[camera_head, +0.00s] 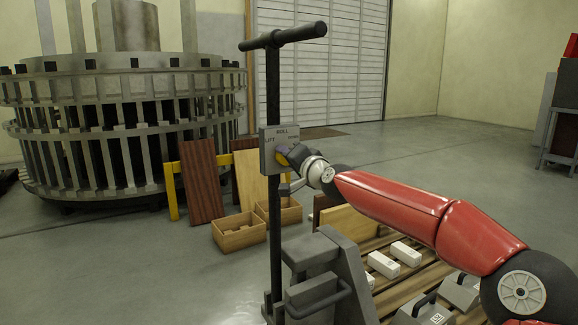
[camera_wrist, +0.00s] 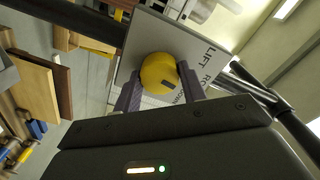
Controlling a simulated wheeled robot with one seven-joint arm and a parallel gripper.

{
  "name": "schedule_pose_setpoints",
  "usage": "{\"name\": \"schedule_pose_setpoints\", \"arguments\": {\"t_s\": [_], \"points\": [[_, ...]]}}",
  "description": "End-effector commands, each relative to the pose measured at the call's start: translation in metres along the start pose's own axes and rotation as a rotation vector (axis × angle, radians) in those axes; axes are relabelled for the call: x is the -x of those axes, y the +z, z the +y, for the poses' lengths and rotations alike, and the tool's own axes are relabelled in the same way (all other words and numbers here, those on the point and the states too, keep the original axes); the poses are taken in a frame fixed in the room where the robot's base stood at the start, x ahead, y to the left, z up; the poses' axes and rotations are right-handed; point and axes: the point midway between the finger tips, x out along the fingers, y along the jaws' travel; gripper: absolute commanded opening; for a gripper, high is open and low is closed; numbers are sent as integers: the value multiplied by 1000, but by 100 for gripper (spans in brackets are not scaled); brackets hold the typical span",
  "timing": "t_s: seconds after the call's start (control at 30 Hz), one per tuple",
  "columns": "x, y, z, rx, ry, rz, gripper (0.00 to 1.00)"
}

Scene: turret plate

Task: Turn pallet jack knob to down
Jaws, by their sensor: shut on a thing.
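The pallet jack's upright handle carries a grey plate (camera_head: 265,155) lettered ROLL at the top and LIFT at the left; the lettering at the right is partly covered by my gripper. The round yellow knob (camera_wrist: 160,70) sits on this plate, which also shows in the wrist view (camera_wrist: 203,42). My gripper (camera_wrist: 160,88) is shut on the knob, one dark finger on each side. It also shows at the plate in the head view (camera_head: 285,153). A small dark mark shows on the knob's lower right in the wrist view; I cannot tell exactly which label it faces.
The black T-handle (camera_head: 283,36) rises above the plate. Below, a wooden pallet (camera_head: 408,283) holds white boxes (camera_head: 383,264). Wooden crates (camera_head: 239,232) and boards (camera_head: 202,182) stand left, before a large round metal turret (camera_head: 123,125). Open floor lies behind at right.

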Motion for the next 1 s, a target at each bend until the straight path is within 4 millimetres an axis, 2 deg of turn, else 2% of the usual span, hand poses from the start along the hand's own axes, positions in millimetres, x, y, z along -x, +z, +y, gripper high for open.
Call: {"name": "schedule_pose_setpoints", "arguments": {"t_s": [0.5,0.8,1.0], "points": [[0,1,2,-472,-1,-4,18],[0,0,2,-657,0,-6,18],[0,0,2,-721,0,-7,18]]}}
